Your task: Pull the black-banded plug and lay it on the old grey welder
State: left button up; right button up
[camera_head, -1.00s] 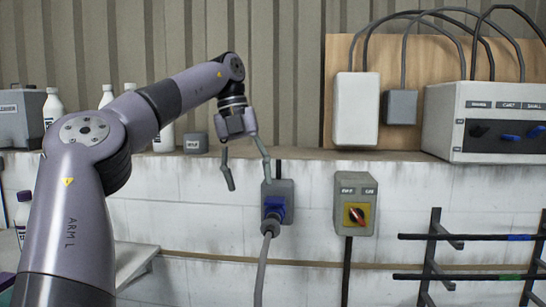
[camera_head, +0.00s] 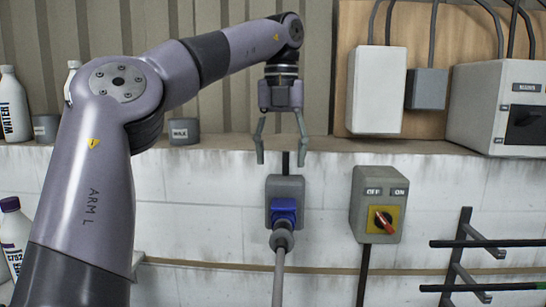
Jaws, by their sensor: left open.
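A grey plug (camera_head: 281,238) with a thick grey cable hanging down sits in the blue-fronted grey socket box (camera_head: 285,187) on the white block wall. I cannot make out a black band on it. My left gripper (camera_head: 282,152) is open and empty, fingers pointing down, just above the socket box in the picture. I cannot tell how far in front of the wall it is. The old grey welder is not identifiable in this view. My right gripper is not in view.
A switch box (camera_head: 365,205) marked OFF and ON, with a red handle, is right of the socket. A rack with dark rods (camera_head: 462,255) stands at the lower right. The ledge above holds a cup (camera_head: 184,131), a bottle (camera_head: 14,105) and a panelled box (camera_head: 492,115).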

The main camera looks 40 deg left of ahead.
pick_arm(q)
send_over(282, 226)
notch_tip(282, 226, down, 5)
notch_tip(282, 226, down, 7)
jog(key=shift+a+f+p, duration=0.15)
jog(key=shift+p, duration=0.6)
notch_tip(282, 226, down, 3)
jog(key=shift+f+p, duration=0.2)
jog(key=shift+p, duration=0.3)
jog(key=shift+f, duration=0.65)
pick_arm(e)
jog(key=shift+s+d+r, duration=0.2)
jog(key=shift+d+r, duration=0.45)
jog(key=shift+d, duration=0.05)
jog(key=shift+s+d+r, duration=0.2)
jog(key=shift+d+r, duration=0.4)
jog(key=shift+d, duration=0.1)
pick_arm(q)
jog(key=shift+c, duration=0.5)
